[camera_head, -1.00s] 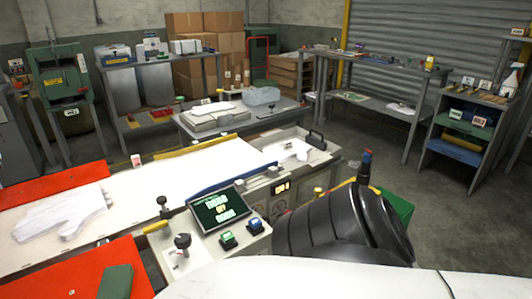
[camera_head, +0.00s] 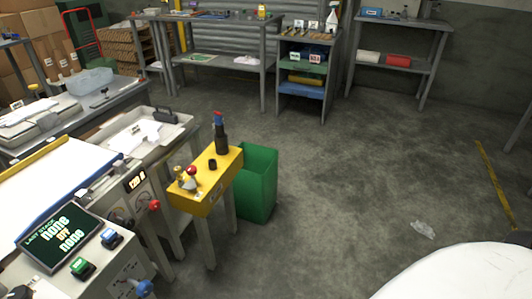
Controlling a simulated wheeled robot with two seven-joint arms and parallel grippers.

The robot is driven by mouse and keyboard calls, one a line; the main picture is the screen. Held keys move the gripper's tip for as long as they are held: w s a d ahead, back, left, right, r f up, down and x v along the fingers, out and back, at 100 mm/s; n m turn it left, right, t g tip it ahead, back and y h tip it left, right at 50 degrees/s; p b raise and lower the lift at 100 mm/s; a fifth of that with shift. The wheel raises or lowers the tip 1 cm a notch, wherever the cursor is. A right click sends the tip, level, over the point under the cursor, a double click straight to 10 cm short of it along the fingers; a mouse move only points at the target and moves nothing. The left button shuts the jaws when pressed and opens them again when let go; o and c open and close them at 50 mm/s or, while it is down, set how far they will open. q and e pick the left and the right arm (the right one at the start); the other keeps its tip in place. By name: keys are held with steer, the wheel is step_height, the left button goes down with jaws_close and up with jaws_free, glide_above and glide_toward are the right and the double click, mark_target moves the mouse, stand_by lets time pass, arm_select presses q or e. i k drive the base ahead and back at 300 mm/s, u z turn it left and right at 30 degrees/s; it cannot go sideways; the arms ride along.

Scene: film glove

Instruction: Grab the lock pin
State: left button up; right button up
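A small yellow stand (camera_head: 205,182) is left of centre, beside the machine. On its top is a small metal piece with a red ball knob (camera_head: 191,171), which may be the lock pin; it is too small to tell. Beside it are a short black cylinder (camera_head: 212,164) and an upright dark bottle-like object with a blue and red top (camera_head: 221,132). Neither of my grippers is in view.
A green bin (camera_head: 258,185) stands right against the yellow stand. The machine's screen panel (camera_head: 60,232) with green and blue buttons is at lower left. Shelves (camera_head: 304,75) and benches line the back. The floor at centre right is mostly clear, with a crumpled scrap (camera_head: 423,230).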

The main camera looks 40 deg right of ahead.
mark_target(177, 170)
steer(key=z, duration=0.5)
steer(key=i, duration=0.5)
steer(key=z, duration=1.5)
steer(key=i, duration=2.65)
steer(key=u, duration=3.5)
